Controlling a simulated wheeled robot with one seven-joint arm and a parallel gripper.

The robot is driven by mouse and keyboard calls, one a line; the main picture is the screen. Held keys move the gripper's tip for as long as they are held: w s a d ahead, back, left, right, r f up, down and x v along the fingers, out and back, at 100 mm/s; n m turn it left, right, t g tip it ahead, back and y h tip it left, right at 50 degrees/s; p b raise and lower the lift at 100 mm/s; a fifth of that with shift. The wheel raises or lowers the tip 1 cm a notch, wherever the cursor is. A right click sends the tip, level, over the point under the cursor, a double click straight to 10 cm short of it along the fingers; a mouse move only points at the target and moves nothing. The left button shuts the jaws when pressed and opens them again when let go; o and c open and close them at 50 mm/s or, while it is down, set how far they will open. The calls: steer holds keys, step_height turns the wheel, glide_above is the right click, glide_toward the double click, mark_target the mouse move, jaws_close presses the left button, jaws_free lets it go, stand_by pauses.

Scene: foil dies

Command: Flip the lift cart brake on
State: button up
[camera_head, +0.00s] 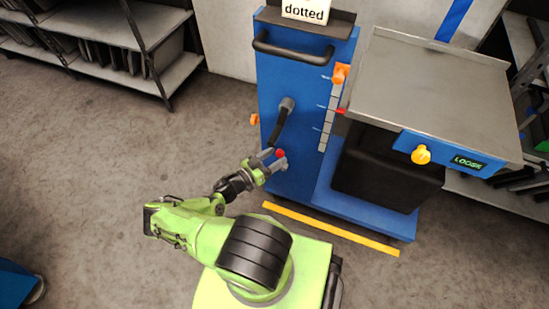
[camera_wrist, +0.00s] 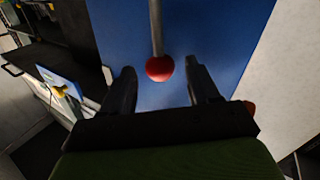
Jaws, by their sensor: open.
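The blue lift cart (camera_head: 300,75) stands ahead of my arm. On its front panel a lever (camera_head: 281,122) hangs down from a grey pivot, tilted slightly. A red ball knob (camera_head: 280,153) shows at my gripper (camera_head: 273,161), low on the panel. In the wrist view, the red knob (camera_wrist: 160,68) sits at the lower end of a grey rod (camera_wrist: 156,28). My gripper (camera_wrist: 160,68) is open, with one finger on each side of the knob and gaps on both sides. No brake label is readable, so I cannot tell which control is the brake.
An orange slider (camera_head: 341,75) sits on the cart's right edge beside a grey scale. The grey platform (camera_head: 430,90) carries a yellow knob (camera_head: 421,155) and a display reading "LOOSE" (camera_head: 468,162). A yellow floor strip (camera_head: 330,229) lies before the cart.

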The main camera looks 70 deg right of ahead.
steer(key=shift+s+d, duration=0.2)
steer(key=shift+d, duration=0.05)
jaws_close()
steer(key=shift+a+r, duration=0.1)
steer(key=shift+a, duration=0.05)
